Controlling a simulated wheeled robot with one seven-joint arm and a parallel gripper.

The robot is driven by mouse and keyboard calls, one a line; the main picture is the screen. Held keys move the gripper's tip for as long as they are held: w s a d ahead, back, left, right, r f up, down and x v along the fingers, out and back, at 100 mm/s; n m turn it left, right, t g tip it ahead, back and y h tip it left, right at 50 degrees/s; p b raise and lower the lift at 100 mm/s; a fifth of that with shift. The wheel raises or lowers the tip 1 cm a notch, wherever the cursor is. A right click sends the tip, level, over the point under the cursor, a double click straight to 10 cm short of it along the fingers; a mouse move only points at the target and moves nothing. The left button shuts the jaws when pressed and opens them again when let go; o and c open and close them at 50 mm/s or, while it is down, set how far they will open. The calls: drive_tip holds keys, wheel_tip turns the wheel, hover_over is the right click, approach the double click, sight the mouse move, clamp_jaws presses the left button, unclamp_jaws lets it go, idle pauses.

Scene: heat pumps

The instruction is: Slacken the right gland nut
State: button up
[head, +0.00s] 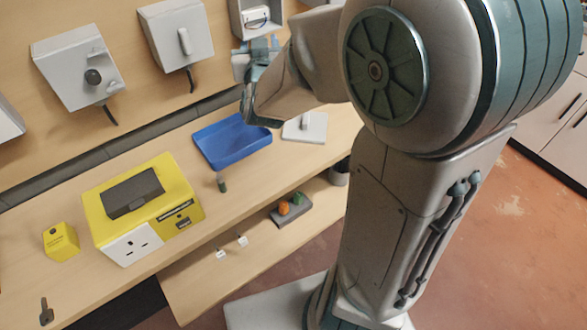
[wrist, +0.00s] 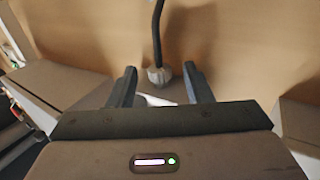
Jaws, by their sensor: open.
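The gland nut (wrist: 160,76) is a small grey ribbed nut with a black cable (wrist: 157,30) running from it, seen in the wrist view against the wooden panel. My gripper (wrist: 160,84) is open, with one dark finger on each side of the nut. A gap shows between each finger and the nut; I cannot tell how deep the nut sits between them. In the head view my gripper (head: 257,58) is at the underside of the open-fronted box (head: 240,18) on the wall, at the right of the row. The nut cannot be made out there.
Below are a blue tray (head: 232,142), a white plate (head: 305,127), a yellow unit (head: 144,208) and a small yellow box (head: 61,242) on the bench.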

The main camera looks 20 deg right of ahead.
drive_tip(key=shift+d+n+y+p, duration=0.15)
drive_tip(key=shift+n+y+p, duration=0.45)
drive_tip(key=shift+p, duration=0.5)
drive_tip(key=shift+d+n+y+p, duration=0.15)
drive_tip(key=shift+n+y+p, duration=0.15)
drive_tip(key=shift+y+p, duration=0.65)
drive_tip(key=shift+d+n+y+p, duration=0.15)
drive_tip(key=shift+n+y+p, duration=0.55)
drive_tip(key=shift+y+p, duration=0.3)
drive_tip(key=shift+d+n+y+p, duration=0.2)
drive_tip(key=shift+n+y, duration=0.4)
drive_tip(key=shift+y, duration=0.3)
drive_tip(key=shift+d+n+y+p, duration=0.1)
drive_tip(key=shift+n+y+p, duration=0.05)
drive_tip(key=shift+n+y, duration=0.6)
